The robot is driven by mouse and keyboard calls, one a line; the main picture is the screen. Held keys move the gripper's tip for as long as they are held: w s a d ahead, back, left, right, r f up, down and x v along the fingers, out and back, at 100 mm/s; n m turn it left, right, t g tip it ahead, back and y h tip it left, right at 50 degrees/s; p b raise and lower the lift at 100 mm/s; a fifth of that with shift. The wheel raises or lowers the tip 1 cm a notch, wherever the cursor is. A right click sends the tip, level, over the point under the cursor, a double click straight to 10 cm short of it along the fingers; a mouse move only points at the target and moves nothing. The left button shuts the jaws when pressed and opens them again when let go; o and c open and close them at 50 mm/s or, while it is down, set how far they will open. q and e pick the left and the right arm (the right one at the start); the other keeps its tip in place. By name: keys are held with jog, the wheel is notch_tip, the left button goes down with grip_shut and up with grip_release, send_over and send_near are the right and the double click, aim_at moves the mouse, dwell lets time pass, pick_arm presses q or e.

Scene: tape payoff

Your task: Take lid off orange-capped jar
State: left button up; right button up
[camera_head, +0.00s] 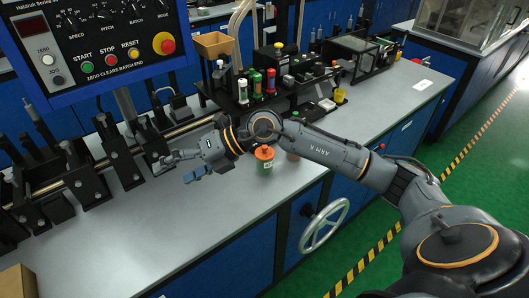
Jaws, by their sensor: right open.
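A small jar with an orange lid (264,153) and a green body with a pale label stands upright on the grey bench top, just below my right forearm in the picture. The lid is on the jar, and the arm passes close to its upper edge in this view. My right gripper (177,168) reaches in from the right, past the jar, and is to the left of it. Its fingers are apart and empty, pointing left over the bench. My left gripper is not in view.
A blue control panel (95,45) stands at upper left above a row of black fixtures (92,187). A black rack with coloured bottles (257,82) is behind the arm. A grey handwheel (324,225) is on the bench front.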

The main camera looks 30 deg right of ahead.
jog(key=w+d+f+h, duration=0.25)
jog(key=d+h, duration=0.45)
jog(key=d, duration=0.6)
jog(key=m+h+p, duration=0.2)
jog(key=m+h, duration=0.1)
jog(key=h, duration=0.3)
send_over(268, 155)
jog(key=shift+g, duration=0.4)
jog(key=f, duration=0.4)
jog(key=shift+s+f, duration=0.15)
jog(key=shift+s, duration=0.05)
jog(key=shift+w+f+p, duration=0.15)
jog(key=shift+f+p, duration=0.25)
jog(key=x, duration=0.1)
jog(key=p+x, duration=0.1)
jog(key=x, duration=0.1)
jog(key=p+x, duration=0.1)
jog(key=shift+w+a+f, duration=0.2)
jog(key=shift+a+f, duration=0.1)
jog(key=shift+f, duration=0.1)
jog(key=c, duration=1)
